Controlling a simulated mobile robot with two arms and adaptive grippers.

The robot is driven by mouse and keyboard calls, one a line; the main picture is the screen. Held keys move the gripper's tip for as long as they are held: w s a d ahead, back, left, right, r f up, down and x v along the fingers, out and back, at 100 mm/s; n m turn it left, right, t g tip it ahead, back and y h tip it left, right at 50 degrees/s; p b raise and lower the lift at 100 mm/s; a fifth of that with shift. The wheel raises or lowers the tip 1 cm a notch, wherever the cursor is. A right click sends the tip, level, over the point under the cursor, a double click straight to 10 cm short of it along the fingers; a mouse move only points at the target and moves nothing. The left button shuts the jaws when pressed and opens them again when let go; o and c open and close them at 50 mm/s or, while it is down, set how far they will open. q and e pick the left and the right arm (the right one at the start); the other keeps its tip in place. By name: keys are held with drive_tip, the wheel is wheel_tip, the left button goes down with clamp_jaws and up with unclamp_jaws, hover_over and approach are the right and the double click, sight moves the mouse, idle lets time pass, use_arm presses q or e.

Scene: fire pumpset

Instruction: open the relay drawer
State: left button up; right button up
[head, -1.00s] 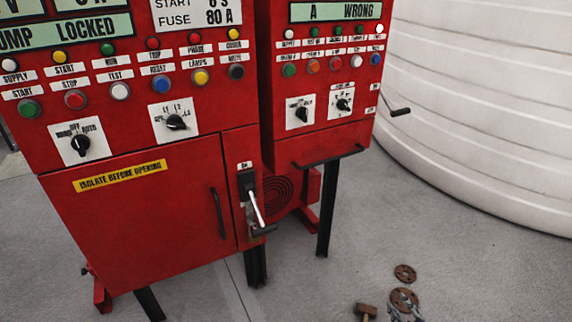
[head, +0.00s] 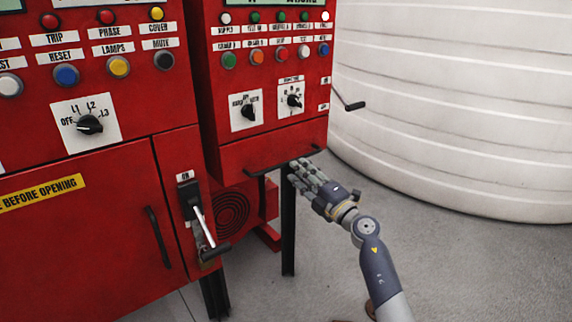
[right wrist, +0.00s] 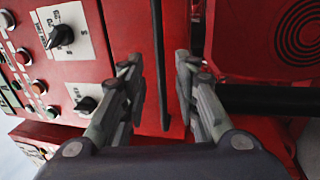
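The relay drawer (head: 262,148) appears to be the red panel at the bottom of the right-hand cabinet, and it looks shut. Its black bar handle (head: 268,167) runs along the lower edge. My right gripper (head: 298,170) is at the right part of this handle, its fingers pointing at the drawer. In the right wrist view the gripper (right wrist: 158,65) is open, with the dark handle bar (right wrist: 158,40) running between the two spread fingers. The fingers stand apart from the bar on both sides. My left gripper is not in view.
A black cabinet leg (head: 288,235) stands below the handle. A small crank (head: 350,103) sticks out at right. A white ribbed tank (head: 450,110) stands behind.

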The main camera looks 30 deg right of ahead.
sight(288, 162)
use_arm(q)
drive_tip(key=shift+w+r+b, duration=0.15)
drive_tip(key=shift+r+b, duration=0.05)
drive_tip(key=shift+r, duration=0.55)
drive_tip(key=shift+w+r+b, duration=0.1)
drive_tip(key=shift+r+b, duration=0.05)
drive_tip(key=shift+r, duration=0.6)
use_arm(e)
drive_tip(key=shift+x, duration=2.85)
clamp_jaws()
